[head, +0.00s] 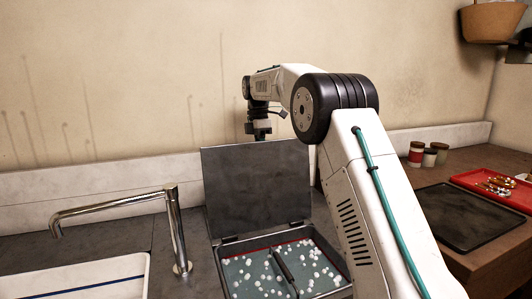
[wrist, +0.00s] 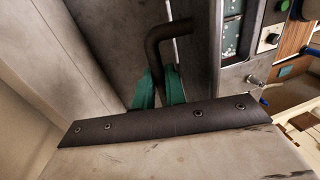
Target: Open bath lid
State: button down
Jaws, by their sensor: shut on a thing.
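The bath lid (head: 255,188) is a dark grey square panel standing upright, hinged at the back of the bath (head: 217,262). The bath is open, with white foam blobs on teal liquid and a dark bar lying across it. My gripper (head: 258,132) is at the lid's top edge in the head view, its fingertips partly hidden there. In the wrist view, the green fingers of my gripper (wrist: 159,88) are shut on the dark bent lid handle (wrist: 153,48). Part of the bath (wrist: 233,38) shows at the top right.
A chrome tap (head: 178,235) and a white basin (head: 75,280) stand left of the bath. On the right, a wooden bench holds a dark mat (head: 462,218), a red tray (head: 510,197) with small parts, and jars (head: 416,155). The wall is close behind the lid.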

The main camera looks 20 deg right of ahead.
jog(key=shift+w+a+f, duration=0.15)
jog(key=shift+w+a, duration=0.05)
jog(key=shift+w, duration=0.65)
jog(key=shift+a, duration=0.1)
jog(key=c, duration=1.5)
grip_release()
jog(key=shift+w, duration=0.1)
jog(key=shift+c, duration=0.2)
jog(key=shift+o, duration=0.4)
jog(key=shift+w+a+f, duration=0.15)
jog(key=shift+w, duration=0.05)
jog(key=shift+s+d, duration=0.15)
jog(key=shift+d, duration=0.2)
